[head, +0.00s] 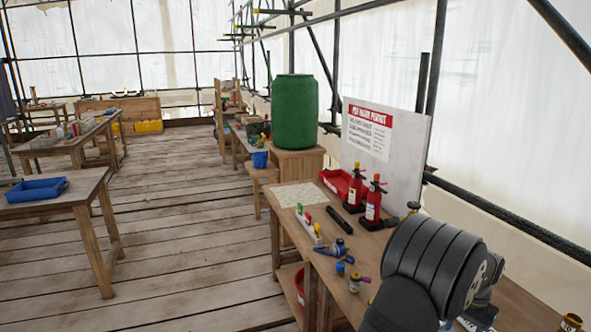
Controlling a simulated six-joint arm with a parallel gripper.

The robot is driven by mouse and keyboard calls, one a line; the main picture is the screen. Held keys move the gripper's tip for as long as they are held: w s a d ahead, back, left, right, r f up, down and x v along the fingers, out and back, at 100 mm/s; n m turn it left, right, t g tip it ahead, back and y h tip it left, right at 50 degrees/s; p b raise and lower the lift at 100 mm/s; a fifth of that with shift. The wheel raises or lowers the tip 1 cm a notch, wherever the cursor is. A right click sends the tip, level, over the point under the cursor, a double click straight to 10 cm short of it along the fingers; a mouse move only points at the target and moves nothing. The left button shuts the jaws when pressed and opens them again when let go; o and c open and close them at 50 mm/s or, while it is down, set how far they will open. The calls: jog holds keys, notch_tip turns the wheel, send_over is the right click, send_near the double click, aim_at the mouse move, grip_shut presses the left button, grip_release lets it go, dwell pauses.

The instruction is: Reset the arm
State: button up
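My arm (432,265) shows at the lower right, over the near right end of the wooden workbench (315,262). Its thick dark links fill that corner and hide part of the bench. I make out no gripper fingers in this view, so whether they are open or shut does not show.
Two red extinguishers (373,202) stand on the bench before a permit board (382,140). A red tray (343,184), a rack with coloured tops (309,226) and a blue-and-dark tool (333,248) are near. A green barrel (295,112) stands behind.

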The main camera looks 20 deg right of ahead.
jog(key=shift+f, duration=0.75)
jog(key=shift+r, duration=0.1)
